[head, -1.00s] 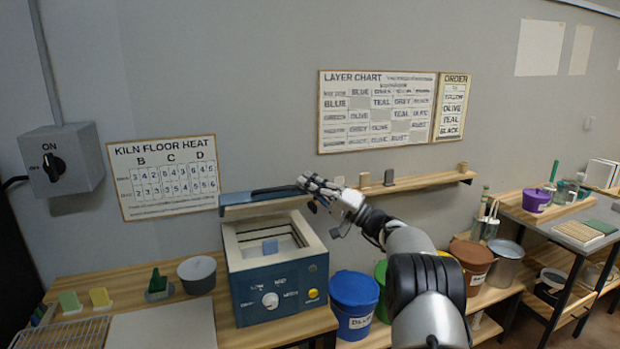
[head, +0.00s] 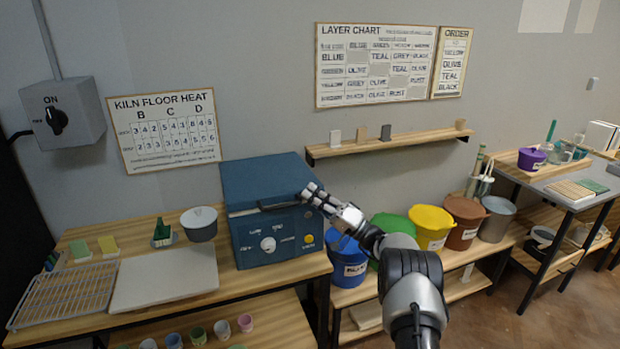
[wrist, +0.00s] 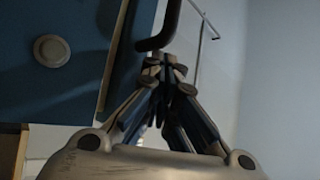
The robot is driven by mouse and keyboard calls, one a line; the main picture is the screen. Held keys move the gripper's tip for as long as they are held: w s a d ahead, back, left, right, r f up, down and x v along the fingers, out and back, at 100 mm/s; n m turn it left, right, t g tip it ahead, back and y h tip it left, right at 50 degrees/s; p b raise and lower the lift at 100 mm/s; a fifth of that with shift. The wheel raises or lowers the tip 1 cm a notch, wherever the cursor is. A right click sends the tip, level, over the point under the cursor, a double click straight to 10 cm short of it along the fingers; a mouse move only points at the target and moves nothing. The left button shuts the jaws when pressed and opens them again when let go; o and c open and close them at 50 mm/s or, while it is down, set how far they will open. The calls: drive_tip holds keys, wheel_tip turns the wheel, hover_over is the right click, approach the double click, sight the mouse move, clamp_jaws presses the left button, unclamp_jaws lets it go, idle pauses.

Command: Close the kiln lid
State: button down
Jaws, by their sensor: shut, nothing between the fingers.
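The blue kiln (head: 275,245) stands on the wooden bench with a dial and a yellow button on its front. Its lid (head: 262,180) lies down over the top, and the chamber is hidden. A dark handle (head: 280,205) runs along the lid's front edge; a dark bar, probably this handle, shows in the wrist view (wrist: 160,35).
Several coloured buckets, including a blue one (head: 347,262), stand at right. A wall shelf (head: 390,146) is behind. A switch box (head: 62,112) reads ON.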

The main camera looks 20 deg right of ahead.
drive_tip(key=shift+s+f, duration=0.15)
drive_tip(key=shift+f, duration=0.6)
drive_tip(key=shift+r, duration=0.1)
